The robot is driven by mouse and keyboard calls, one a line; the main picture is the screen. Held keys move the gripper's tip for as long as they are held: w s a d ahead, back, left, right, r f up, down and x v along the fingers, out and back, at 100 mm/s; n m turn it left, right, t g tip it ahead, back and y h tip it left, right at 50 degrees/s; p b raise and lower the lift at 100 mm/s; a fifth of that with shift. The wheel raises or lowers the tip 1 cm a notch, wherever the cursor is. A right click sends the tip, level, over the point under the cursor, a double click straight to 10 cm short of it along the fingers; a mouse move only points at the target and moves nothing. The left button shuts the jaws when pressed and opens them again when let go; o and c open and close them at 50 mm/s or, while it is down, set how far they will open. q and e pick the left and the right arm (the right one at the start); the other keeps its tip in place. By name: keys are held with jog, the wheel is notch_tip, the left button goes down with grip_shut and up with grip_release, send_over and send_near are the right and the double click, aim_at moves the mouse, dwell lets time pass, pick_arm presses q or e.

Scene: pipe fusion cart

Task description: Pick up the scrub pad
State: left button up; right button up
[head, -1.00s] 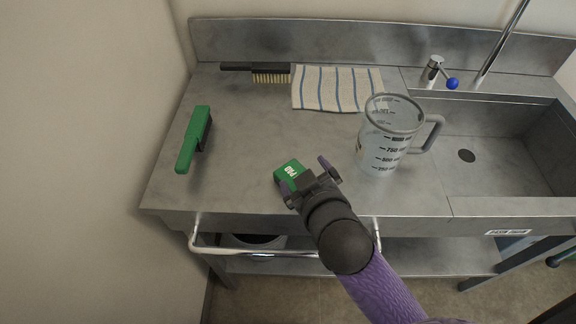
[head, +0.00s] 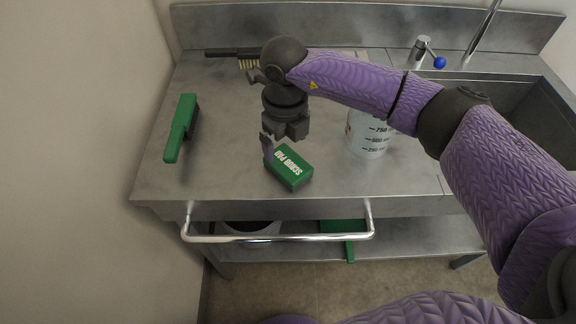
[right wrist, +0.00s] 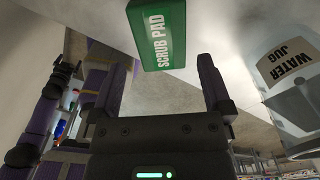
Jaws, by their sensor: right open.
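The scrub pad (head: 289,167) is a green block with white lettering, lying on the steel counter near its front edge. It also shows in the right wrist view (right wrist: 157,34) at the top, beyond the fingers. My right gripper (head: 280,143) is open and empty, just behind the pad in the head view, with one finger beside the pad's left back corner. I cannot tell if that finger touches it. In the right wrist view the right gripper's fingers (right wrist: 160,85) stand apart with nothing between them. My left gripper is not in view.
A green-handled brush (head: 181,128) lies on the left of the steel counter (head: 225,120). A clear water jug (head: 368,135) stands right of the pad, partly behind my right arm. A black brush (head: 232,53) lies at the back. The sink (head: 520,110) is at right.

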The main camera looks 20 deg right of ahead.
aim_at(288, 162)
jog(key=f, duration=0.2)
jog(key=f+b, duration=0.1)
jog(key=f, duration=0.3)
jog(key=shift+s+d+f, duration=0.2)
jog(key=shift+s+f, duration=0.05)
jog(key=shift+s, duration=0.05)
jog(key=shift+f, duration=0.15)
jog(key=shift+c, duration=0.5)
jog(key=c, duration=1)
notch_tip(288, 162, up, 10)
jog(key=shift+f+p, duration=0.2)
jog(key=shift+p, duration=0.9)
jog(key=shift+r, duration=0.35)
